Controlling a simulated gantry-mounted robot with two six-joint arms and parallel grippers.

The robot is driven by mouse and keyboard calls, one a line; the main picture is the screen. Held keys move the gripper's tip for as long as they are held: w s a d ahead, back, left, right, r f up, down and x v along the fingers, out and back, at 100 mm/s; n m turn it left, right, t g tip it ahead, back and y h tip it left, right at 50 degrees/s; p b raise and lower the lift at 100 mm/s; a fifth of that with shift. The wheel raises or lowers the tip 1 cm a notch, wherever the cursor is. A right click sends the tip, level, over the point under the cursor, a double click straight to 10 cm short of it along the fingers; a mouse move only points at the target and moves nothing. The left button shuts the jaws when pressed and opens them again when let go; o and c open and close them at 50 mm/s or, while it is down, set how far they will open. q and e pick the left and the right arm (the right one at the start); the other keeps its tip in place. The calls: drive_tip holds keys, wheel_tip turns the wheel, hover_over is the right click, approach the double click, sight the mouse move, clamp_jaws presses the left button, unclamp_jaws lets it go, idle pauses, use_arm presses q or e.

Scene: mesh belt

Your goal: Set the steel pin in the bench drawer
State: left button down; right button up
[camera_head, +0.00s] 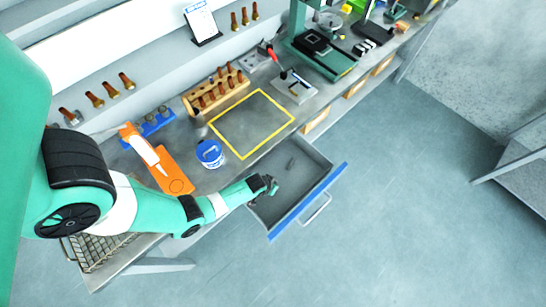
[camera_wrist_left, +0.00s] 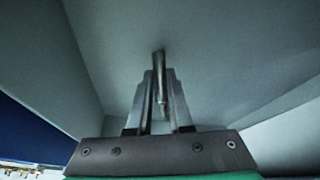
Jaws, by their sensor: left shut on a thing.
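The bench drawer (camera_head: 297,185) is pulled open, with a blue front and a grey inside. My left gripper (camera_head: 272,186) is over the left part of the drawer, pointing into it. In the left wrist view my left gripper (camera_wrist_left: 159,90) is shut on the steel pin (camera_wrist_left: 158,68), a thin grey rod held lengthwise between the fingers. The drawer's grey floor (camera_wrist_left: 200,45) and walls fill that view around the pin. I cannot tell whether the pin touches the floor. My right gripper is not in view.
A yellow-outlined square (camera_head: 252,123) on the bench is empty. A blue-and-white tub (camera_head: 210,154) and an orange tool (camera_head: 160,160) stand left of it. A wooden rack (camera_head: 215,91) is behind. The drawer's blue front (camera_head: 307,204) forms a raised edge.

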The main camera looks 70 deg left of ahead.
use_arm(q)
drive_tip(key=shift+f, duration=0.1)
drive_tip(key=c, duration=0.8)
unclamp_jaws()
drive_tip(key=shift+r, duration=0.4)
drive_tip(key=p+v, duration=0.7)
drive_tip(key=v, duration=0.4)
drive_tip(key=shift+s+d+r, duration=0.1)
drive_tip(key=shift+s+r, duration=0.05)
drive_tip(key=shift+r, duration=0.15)
